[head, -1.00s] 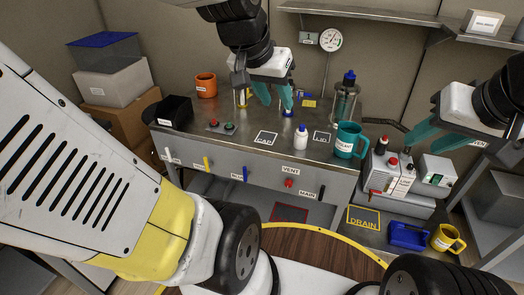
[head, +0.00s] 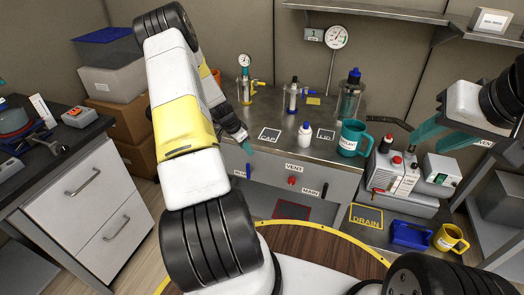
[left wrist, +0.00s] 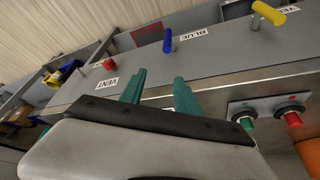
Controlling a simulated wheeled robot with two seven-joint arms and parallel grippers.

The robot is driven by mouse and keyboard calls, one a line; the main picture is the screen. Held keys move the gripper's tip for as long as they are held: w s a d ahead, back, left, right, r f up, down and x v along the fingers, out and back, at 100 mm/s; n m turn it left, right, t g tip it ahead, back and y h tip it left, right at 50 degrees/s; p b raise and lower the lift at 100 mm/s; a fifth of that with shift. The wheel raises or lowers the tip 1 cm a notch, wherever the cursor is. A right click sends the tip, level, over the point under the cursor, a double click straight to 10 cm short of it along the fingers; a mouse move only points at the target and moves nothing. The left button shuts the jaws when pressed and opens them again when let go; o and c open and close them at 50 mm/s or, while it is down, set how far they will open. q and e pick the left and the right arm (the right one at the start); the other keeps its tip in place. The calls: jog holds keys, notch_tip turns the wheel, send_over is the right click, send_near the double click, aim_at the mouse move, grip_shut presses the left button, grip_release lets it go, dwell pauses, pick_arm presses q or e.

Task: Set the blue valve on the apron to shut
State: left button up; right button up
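The blue valve (head: 248,170) is a small lever on the apron, the grey front panel (head: 330,185) below the bench top. Its handle stands roughly upright in the head view. In the left wrist view the blue valve (left wrist: 168,40) sits beside its BLUE label, beyond my fingertips. My left gripper (head: 248,148) is just above the valve near the bench's front edge, mostly hidden by its own arm. In the left wrist view its two teal fingers (left wrist: 158,84) are apart with nothing between them, clear of the lever. My right gripper (head: 438,133) is open and empty at the right.
The red VENT knob (head: 292,180) and the black MAIN lever (head: 324,190) are right of the blue valve. The yellow lever (left wrist: 268,14) is on its other side. A white bottle (head: 304,134) and teal mug (head: 352,138) stand on the bench.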

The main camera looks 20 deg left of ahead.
pick_arm(q)
send_over(249, 175)
jog(key=s+a, duration=0.2)
notch_tip(249, 175, down, 6)
jog(key=x, duration=0.7)
jog(key=shift+w+f, duration=0.25)
jog(key=shift+f, duration=0.05)
jog(key=shift+c, duration=0.5)
grip_shut()
